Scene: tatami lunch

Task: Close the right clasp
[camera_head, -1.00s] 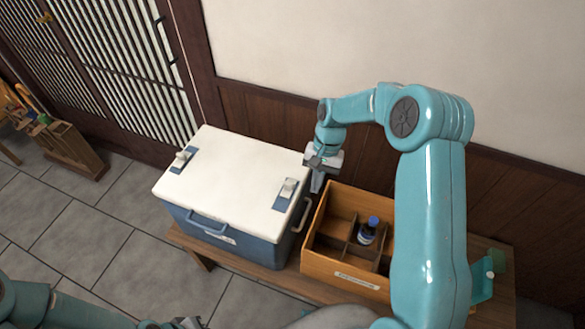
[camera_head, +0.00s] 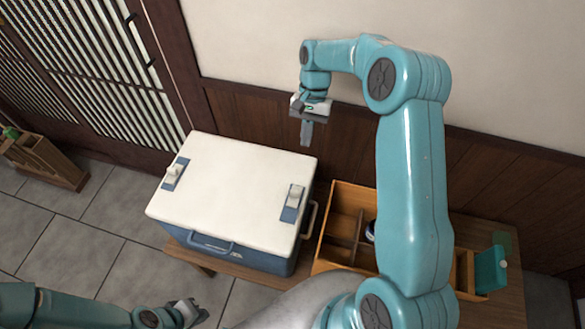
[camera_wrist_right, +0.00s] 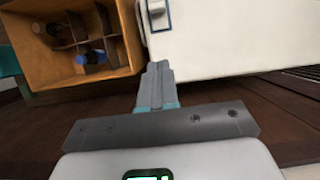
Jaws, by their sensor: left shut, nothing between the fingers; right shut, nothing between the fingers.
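The cooler (camera_head: 200,243) has a white lid (camera_head: 235,180) lying shut on its blue body. The right clasp (camera_head: 292,203), a white lever on a blue plate, is near the lid's right edge; it also shows at the top of the right wrist view (camera_wrist_right: 155,8). I cannot tell its exact angle. The left clasp (camera_head: 174,173) is at the lid's left edge. My right gripper (camera_head: 306,141) is shut and empty, above and behind the lid's back right corner, apart from the clasp. My left gripper (camera_head: 197,312) is shut and empty, low in front of the cooler.
A wooden divided box (camera_head: 349,200) with a blue-capped bottle (camera_wrist_right: 92,57) stands right of the cooler on the wooden bench (camera_head: 470,228). My right arm hides part of it. A wall (camera_head: 480,60) rises behind. A wooden rack (camera_head: 45,160) stands at far left.

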